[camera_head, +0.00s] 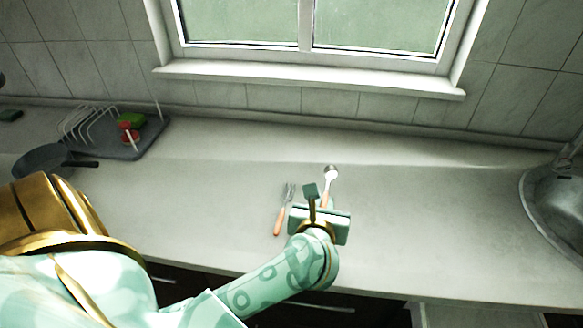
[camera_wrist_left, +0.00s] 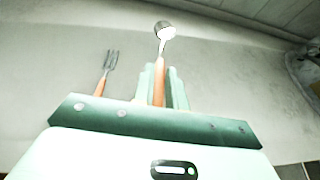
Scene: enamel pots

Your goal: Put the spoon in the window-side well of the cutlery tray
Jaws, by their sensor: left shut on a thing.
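The spoon (camera_head: 331,173) has a shiny metal bowl and an orange-brown handle. My left gripper (camera_head: 325,203) is shut on the spoon's handle, and the bowl points away towards the window. In the left wrist view the spoon (camera_wrist_left: 165,32) stands out from between the two pale green fingers (camera_wrist_left: 162,86). I cannot tell whether the spoon touches the counter. No cutlery tray with wells can be made out in either view. My right gripper is not in view.
A fork (camera_head: 283,210) with an orange-brown handle lies just left of the spoon. A dish rack (camera_head: 122,142) and a dark pan (camera_head: 45,160) are at the left. A metal sink (camera_head: 555,205) is at the right. The counter (camera_head: 430,190) between gripper and sink is clear.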

